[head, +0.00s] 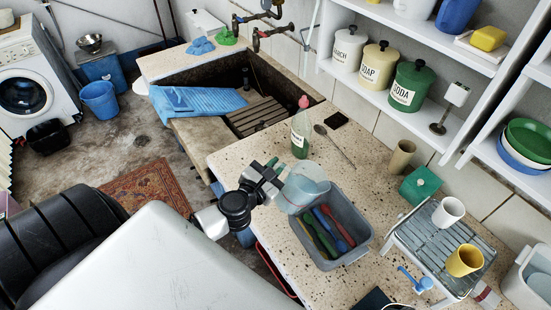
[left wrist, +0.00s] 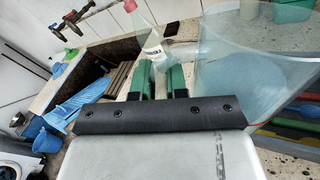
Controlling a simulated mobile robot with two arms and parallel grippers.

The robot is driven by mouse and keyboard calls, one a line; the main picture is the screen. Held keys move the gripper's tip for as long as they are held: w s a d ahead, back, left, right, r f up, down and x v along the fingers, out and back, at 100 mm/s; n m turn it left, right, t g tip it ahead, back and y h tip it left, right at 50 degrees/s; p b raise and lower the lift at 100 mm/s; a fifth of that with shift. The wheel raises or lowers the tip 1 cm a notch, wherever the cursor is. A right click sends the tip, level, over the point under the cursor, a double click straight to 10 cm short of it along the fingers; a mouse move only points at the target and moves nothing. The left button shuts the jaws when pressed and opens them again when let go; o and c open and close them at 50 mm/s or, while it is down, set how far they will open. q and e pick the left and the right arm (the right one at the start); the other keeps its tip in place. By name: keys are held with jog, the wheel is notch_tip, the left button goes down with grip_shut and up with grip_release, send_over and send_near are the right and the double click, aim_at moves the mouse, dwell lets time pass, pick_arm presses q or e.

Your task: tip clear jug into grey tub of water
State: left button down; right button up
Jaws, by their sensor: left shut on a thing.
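The clear jug (head: 306,186) is see-through and pale blue, at the upper left edge of the grey tub. My left gripper (head: 268,180) is shut on the jug's left side, probably at the handle, which its fingers hide. In the left wrist view, the green fingers (left wrist: 158,82) are close together, and the jug (left wrist: 235,95) fills the right side. I cannot tell how far the jug is tilted. The grey tub (head: 346,257) stands on the speckled counter and holds several green, blue and red-handled things. Its water surface is hard to make out.
A clear bottle with a pink top (head: 300,135) stands behind the jug, near a dark spoon (head: 334,145). A drying rack (head: 430,245) with a white cup (head: 448,212) and a yellow cup (head: 464,261) stands right of the tub. The stone trough (head: 262,105) lies behind.

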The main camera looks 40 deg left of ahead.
pick_arm(q)
jog(key=shift+r, duration=0.15)
jog(key=p, duration=0.1)
jog(key=r+m+p, duration=0.1)
jog(key=p, duration=0.1)
jog(key=shift+w+d, duration=0.1)
jog(key=shift+d, duration=0.15)
jog(key=shift+d+r+p, duration=0.1)
jog(key=shift+r+p, duration=0.05)
jog(key=shift+p, duration=0.4)
jog(key=shift+d+m, duration=0.1)
jog(key=shift+m, duration=0.3)
